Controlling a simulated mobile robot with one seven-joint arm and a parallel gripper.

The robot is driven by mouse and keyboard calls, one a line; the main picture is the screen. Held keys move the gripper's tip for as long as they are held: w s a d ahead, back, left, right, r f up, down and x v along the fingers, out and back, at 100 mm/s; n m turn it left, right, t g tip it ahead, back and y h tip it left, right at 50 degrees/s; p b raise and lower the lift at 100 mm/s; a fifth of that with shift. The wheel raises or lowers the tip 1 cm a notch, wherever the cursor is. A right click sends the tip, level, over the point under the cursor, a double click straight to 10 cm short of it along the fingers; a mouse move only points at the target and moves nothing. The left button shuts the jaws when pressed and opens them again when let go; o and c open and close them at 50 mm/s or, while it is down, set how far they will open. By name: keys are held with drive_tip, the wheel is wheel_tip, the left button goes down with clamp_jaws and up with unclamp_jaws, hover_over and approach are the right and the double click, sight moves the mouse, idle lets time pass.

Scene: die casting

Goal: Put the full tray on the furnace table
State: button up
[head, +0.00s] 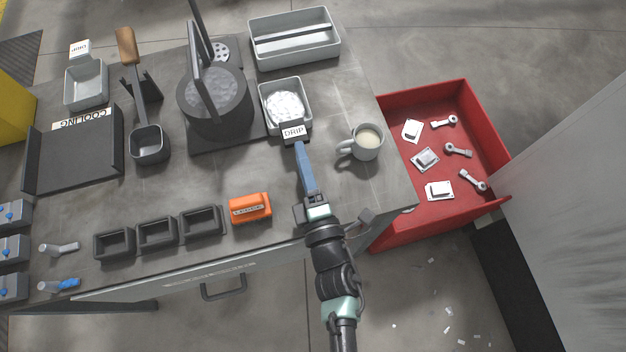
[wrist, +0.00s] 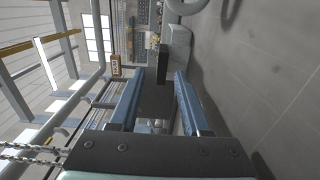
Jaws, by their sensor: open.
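A grey tray (head: 307,93) filled with silvery metal stands on the dark table (head: 345,95), right of the round furnace (head: 214,100). A white DRIP label (head: 293,132) is at its near end. My gripper (head: 299,150) is at that near end, its blue fingers pointing at the label. In the wrist view my gripper (wrist: 160,75) is open, with a dark upright plate (wrist: 162,62) between or just beyond the fingertips. I cannot tell whether they touch it. A second DRIP-labelled tray (head: 86,84) at the table's far left looks empty.
A mug (head: 366,141) stands close right of my gripper. A divided grey bin (head: 294,38) is behind the full tray. An orange block (head: 250,208) and several black moulds (head: 157,235) line the front edge. A red bin (head: 394,233) with parts adjoins the right edge.

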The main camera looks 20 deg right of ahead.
drive_tip(key=s+b, duration=0.1)
drive_tip(key=s, duration=0.7)
drive_tip(key=shift+s, duration=0.35)
drive_tip(key=w+d+r+m+t+h, duration=0.1)
drive_tip(key=w+r+m, duration=0.1)
drive_tip(key=w+r, duration=0.4)
drive_tip(key=w+d+r+m+t+h, duration=0.1)
drive_tip(key=w+r+m+t, duration=0.15)
drive_tip(key=w+r, duration=0.45)
wheel_tip(320, 180, up, 24)
drive_tip(key=w+a+m+t+h, duration=0.1)
drive_tip(key=w+m+t+h, duration=0.1)
drive_tip(key=m, duration=0.6)
drive_tip(key=s+a+r+m+t+y, duration=0.1)
drive_tip(key=s+a+r, duration=0.1)
drive_tip(key=r, duration=0.5)
drive_tip(key=s+a+r+m+t+y, duration=0.1)
drive_tip(key=s+r, duration=0.3)
drive_tip(key=r, duration=0.4)
drive_tip(key=s+a+r+m+t+y, duration=0.2)
drive_tip(key=s+a+r+m, duration=0.1)
drive_tip(key=r, duration=0.5)
drive_tip(key=shift+a+r, duration=0.25)
drive_tip(key=shift+a, duration=0.35)
drive_tip(key=shift+m, duration=0.25)
wheel_tip(320, 180, up, 8)
drive_tip(key=p, duration=0.7)
drive_tip(key=shift+f+p, duration=0.25)
drive_tip(key=shift+p, duration=0.1)
